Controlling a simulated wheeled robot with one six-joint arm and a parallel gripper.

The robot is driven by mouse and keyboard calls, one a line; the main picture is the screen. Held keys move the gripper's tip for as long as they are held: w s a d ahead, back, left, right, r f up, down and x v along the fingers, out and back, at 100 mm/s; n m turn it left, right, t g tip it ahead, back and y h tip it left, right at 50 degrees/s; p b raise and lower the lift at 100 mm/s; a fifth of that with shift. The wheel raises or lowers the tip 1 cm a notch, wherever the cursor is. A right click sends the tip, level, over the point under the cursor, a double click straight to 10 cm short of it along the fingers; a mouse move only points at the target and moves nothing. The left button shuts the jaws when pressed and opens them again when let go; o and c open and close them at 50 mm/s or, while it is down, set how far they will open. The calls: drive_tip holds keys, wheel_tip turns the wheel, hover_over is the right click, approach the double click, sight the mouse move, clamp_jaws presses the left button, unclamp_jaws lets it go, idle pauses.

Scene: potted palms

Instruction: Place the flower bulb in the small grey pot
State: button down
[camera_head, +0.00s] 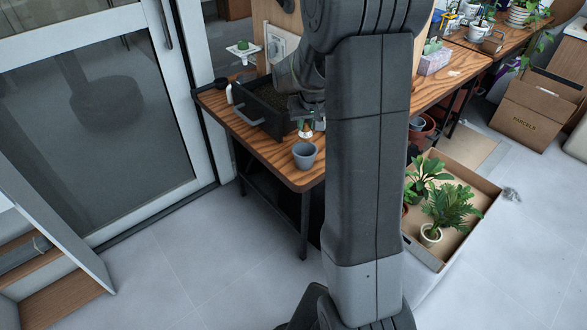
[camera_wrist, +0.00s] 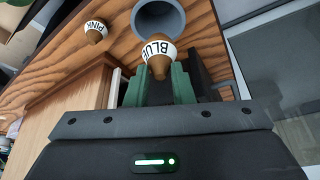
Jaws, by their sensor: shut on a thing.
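My gripper (camera_wrist: 158,82), with green fingertips, is shut on a brown flower bulb (camera_wrist: 158,58) with a white band reading BLUE. The held bulb also shows small in the head view (camera_head: 305,131), below my wrist. The small grey pot (camera_head: 305,155) stands upright near the front edge of the wooden table. The bulb is outside the pot. A second bulb (camera_wrist: 96,31), labelled PINK, lies on the table to the left in the wrist view.
A black planter of dark soil (camera_head: 262,112) stands on the wooden table (camera_head: 292,177), behind the pot. My arm hides the table's middle. A cardboard tray (camera_head: 440,258) with potted palms is on the floor at right. A glass door is at left.

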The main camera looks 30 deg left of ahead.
wheel_tip(320, 180, down, 10)
drive_tip(key=shift+r, duration=0.1)
drive_tip(key=c, duration=1.6)
unclamp_jaws()
drive_tip(key=shift+o, duration=0.4)
drive_tip(key=shift+r, duration=0.55)
drive_tip(key=v, duration=1.1)
